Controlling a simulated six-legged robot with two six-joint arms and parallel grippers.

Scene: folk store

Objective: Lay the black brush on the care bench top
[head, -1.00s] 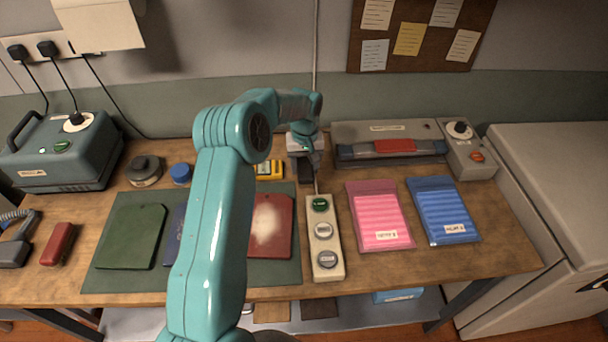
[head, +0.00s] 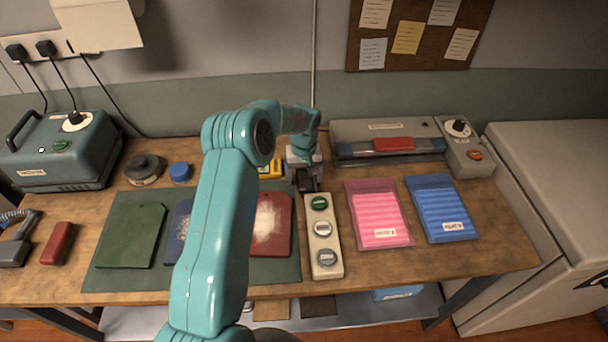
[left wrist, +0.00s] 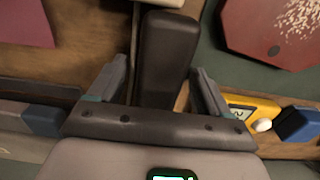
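A dark block-shaped object that looks like the black brush (left wrist: 166,55) lies between the two fingers of my left gripper (left wrist: 162,82) in the left wrist view. The fingers are apart, with a gap showing on each side of it, so the gripper is open around it. In the head view my left gripper (head: 304,164) is low over the wooden bench top (head: 485,258), behind the button strip, and hides most of the brush (head: 305,183). My right gripper is not in view.
The button strip (head: 323,228) stands just in front of the gripper. A yellow device (head: 270,168) is close on its left and a pink pack (head: 378,212) on its right. A green mat (head: 178,270) holds several boards. The right front of the bench is bare.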

